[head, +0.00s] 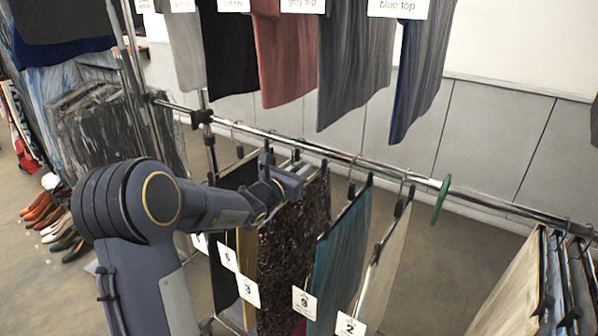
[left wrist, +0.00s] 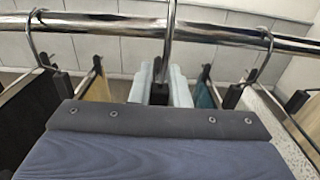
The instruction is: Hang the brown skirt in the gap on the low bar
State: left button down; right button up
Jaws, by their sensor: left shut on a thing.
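The brown skirt (head: 290,240), dark and speckled, hangs from the low bar (head: 330,152) in the head view, between a mustard skirt and a teal skirt. My left gripper (head: 287,183) is just under the bar at the skirt's top. In the left wrist view, its pale fingers (left wrist: 160,88) are shut on a dark hanger neck. The hanger's hook (left wrist: 170,35) crosses the front of the bar; its top is out of frame, so I cannot tell whether it rests on the bar. The skirt is hidden in the wrist view. My right gripper is not in view.
The mustard skirt (head: 247,255) is close on the left, the teal skirt (head: 343,250) and a cream skirt (head: 388,258) on the right. A green ring (head: 440,200) sits on the bar, with clear bar beyond. More skirts (head: 520,285) hang far right. Tops (head: 355,60) hang above.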

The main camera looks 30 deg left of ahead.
aim_at(314, 175)
pick_arm(q)
jog(key=shift+w+d+b, duration=0.15)
jog(key=shift+w+b, duration=0.05)
jog(key=shift+w, duration=1.45)
jog(key=shift+w+d+b, duration=0.15)
jog(key=shift+w, duration=1.45)
jog(key=shift+w+b, duration=0.15)
jog(key=shift+b, duration=0.2)
jog(key=shift+f+b, duration=1.7)
jog(key=shift+b, duration=0.3)
jog(key=shift+r, duration=0.1)
jog(key=c, duration=1.5)
grip_release()
jog(key=shift+o, duration=1)
